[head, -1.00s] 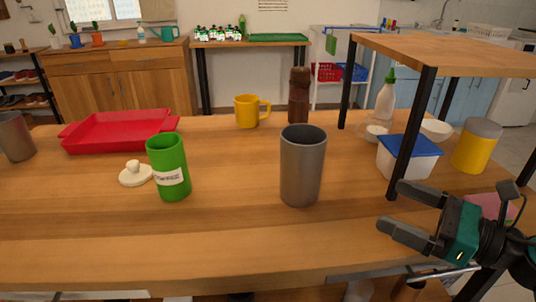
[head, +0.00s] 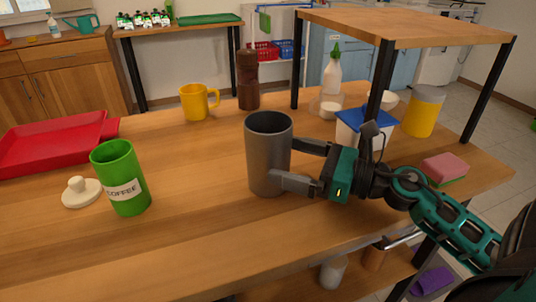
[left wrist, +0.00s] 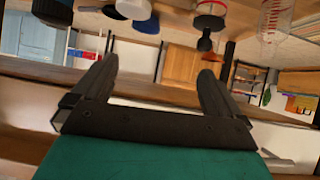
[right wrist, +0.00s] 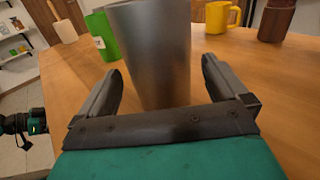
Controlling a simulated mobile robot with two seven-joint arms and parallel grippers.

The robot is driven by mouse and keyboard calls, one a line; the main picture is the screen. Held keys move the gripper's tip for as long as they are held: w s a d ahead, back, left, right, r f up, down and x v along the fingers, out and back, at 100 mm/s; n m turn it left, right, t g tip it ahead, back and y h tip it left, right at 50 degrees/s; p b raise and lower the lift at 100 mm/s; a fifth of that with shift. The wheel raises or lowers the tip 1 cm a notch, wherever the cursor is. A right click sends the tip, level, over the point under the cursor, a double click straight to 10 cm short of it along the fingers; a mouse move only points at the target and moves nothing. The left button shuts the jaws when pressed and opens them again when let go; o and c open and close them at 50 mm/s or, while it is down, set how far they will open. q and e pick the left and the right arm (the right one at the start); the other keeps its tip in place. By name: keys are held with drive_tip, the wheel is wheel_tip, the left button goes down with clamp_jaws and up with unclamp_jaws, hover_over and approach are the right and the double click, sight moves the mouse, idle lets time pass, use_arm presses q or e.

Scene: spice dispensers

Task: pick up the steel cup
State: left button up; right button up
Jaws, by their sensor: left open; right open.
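The steel cup (head: 268,155), a tall grey cylinder, stands upright on the wooden table in the middle of the head view. My right gripper (head: 284,163) is open at the cup's right side, with one finger in front and one behind. In the right wrist view the cup (right wrist: 155,55) stands between the open fingers, with gaps on both sides near its base. My left gripper (left wrist: 157,68) is open and empty in the left wrist view, away from the cup; it is not in the head view.
A green coffee canister (head: 121,178) and a white lid (head: 82,193) stand left of the cup. A red tray (head: 50,142), yellow mug (head: 196,101) and brown grinder (head: 248,80) are farther back. A raised shelf (head: 410,23) with black legs and a blue-lidded tub (head: 350,132) are at right.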

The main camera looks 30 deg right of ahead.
sight(273, 153)
drive_tip(key=x, duration=0.4)
drive_tip(key=shift+a+r+p, duration=0.1)
drive_tip(key=shift+r+p, duration=0.2)
drive_tip(key=shift+p, duration=0.1)
drive_tip(key=shift+w+a+f, duration=0.1)
drive_tip(key=shift+w+a, duration=0.25)
drive_tip(key=shift+w, duration=0.25)
drive_tip(key=c, duration=0.8)
drive_tip(key=shift+c, duration=0.2)
